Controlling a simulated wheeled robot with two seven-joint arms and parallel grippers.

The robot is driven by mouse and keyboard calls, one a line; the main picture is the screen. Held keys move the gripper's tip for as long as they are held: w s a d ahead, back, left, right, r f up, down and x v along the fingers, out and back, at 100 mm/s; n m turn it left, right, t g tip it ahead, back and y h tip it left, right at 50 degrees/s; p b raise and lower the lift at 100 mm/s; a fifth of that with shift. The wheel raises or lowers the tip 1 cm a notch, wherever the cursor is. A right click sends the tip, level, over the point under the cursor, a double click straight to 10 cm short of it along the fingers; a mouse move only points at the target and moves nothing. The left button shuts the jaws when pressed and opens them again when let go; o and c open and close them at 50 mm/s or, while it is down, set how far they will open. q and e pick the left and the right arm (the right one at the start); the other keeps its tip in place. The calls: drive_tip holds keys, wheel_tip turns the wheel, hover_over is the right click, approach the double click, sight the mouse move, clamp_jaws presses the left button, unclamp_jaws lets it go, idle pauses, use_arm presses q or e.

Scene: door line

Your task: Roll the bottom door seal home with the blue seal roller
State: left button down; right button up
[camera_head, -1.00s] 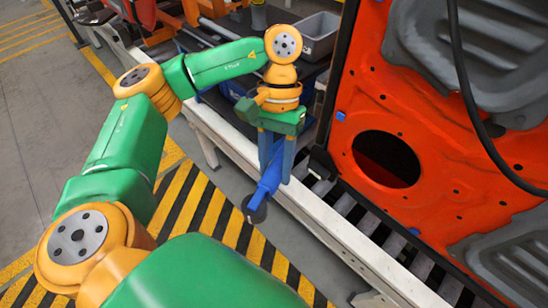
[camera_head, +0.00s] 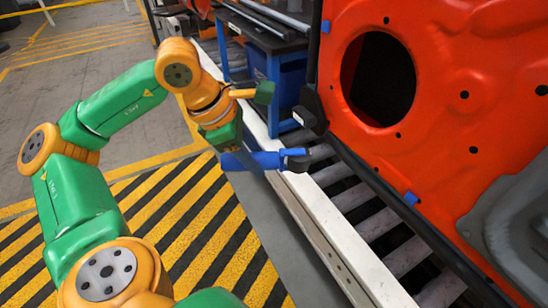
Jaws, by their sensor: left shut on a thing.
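My left gripper (camera_head: 236,158) is shut on the blue seal roller (camera_head: 262,159). The roller lies about level in the picture, and its dark wheel end (camera_head: 297,160) points right, toward the door. It shows over the white rail, apart from the door's lower corner. The orange door (camera_head: 440,140) stands upright at the right, with a large round hole. A black strip that looks like the bottom door seal (camera_head: 385,197) runs along its lower edge. I cannot tell how far the strip is seated. My right gripper is out of view.
A white rail (camera_head: 330,235) and a bed of grey rollers (camera_head: 352,195) run below the door. Blue clips (camera_head: 410,198) sit on the door edge. A dark bench with blue legs (camera_head: 268,45) stands behind. The striped floor at the left is clear.

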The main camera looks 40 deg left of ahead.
use_arm(q)
drive_tip(key=shift+a+f+n, duration=0.2)
drive_tip(key=shift+f+n, duration=0.3)
drive_tip(key=shift+w+r+y, duration=0.1)
drive_tip(key=shift+r+y, duration=0.05)
drive_tip(key=shift+y, duration=0.15)
drive_tip(key=shift+n, duration=0.3)
drive_tip(key=shift+w+d+p, duration=0.35)
drive_tip(key=shift+w+p, duration=0.05)
drive_tip(key=shift+w, duration=0.4)
drive_tip(key=shift+w+d+p, duration=0.3)
drive_tip(key=shift+w+p, duration=0.1)
drive_tip(key=shift+w, duration=0.4)
drive_tip(key=shift+w+d+p, duration=0.35)
drive_tip(key=shift+w+p, duration=0.05)
drive_tip(key=shift+w, duration=0.4)
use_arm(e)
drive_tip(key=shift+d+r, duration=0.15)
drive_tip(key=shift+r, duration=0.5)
use_arm(q)
drive_tip(key=shift+r, duration=0.15)
